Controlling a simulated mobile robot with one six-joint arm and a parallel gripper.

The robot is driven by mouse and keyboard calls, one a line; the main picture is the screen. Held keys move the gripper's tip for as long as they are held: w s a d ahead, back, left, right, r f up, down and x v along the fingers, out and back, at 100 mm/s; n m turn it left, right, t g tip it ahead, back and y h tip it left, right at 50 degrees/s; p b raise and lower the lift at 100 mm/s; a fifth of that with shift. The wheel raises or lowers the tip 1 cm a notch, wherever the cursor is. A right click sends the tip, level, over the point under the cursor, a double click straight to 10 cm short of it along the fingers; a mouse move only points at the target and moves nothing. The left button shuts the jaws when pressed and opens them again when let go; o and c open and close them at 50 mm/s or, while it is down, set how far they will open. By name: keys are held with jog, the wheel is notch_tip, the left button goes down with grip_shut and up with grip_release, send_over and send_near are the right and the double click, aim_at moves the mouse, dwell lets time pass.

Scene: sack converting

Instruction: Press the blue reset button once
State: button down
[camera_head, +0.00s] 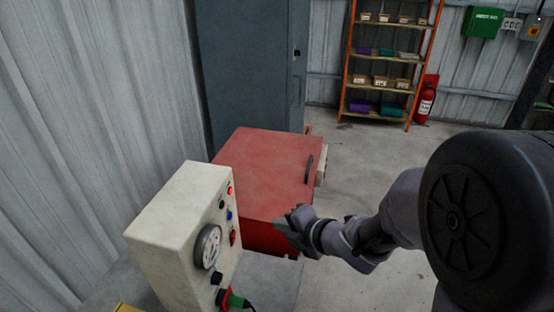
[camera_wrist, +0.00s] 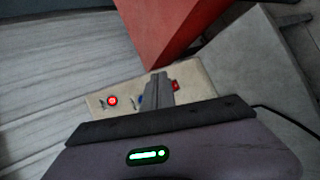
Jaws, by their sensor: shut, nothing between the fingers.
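The cream control box (camera_head: 172,238) stands at the lower left in the head view, and its panel (camera_wrist: 97,100) shows in the wrist view. The blue button (camera_head: 229,214) is on the panel between a lit red lamp (camera_head: 229,190) and a red switch (camera_head: 233,237). In the wrist view the blue button (camera_wrist: 138,100) is partly hidden beside my fingers. My gripper (camera_head: 281,224) is shut and empty, to the right of the panel and apart from it in the head view. In the wrist view my fingertips (camera_wrist: 158,74) overlap the panel between the blue button and red switch.
A red cabinet (camera_head: 264,170) stands behind the box. A gauge (camera_head: 207,246), a dark knob (camera_head: 216,278) and a green plug (camera_head: 236,300) stick out of the panel's lower part. A grey locker (camera_head: 248,75) and shelves (camera_head: 385,65) stand farther back. Open floor (camera_head: 350,145) lies right.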

aim_at(231, 216)
jog(key=shift+s+a+f+n, duration=0.15)
jog(key=shift+s+n, duration=0.05)
jog(key=shift+n, duration=0.2)
jog(key=w+a+b, duration=0.1)
jog(key=a, duration=0.7)
jog(key=shift+w+a+b, duration=0.15)
jog(key=shift+a+b, duration=0.2)
jog(key=shift+b, duration=0.05)
dwell(1.7)
jog(key=shift+w+a, duration=0.1)
jog(key=shift+a, duration=0.3)
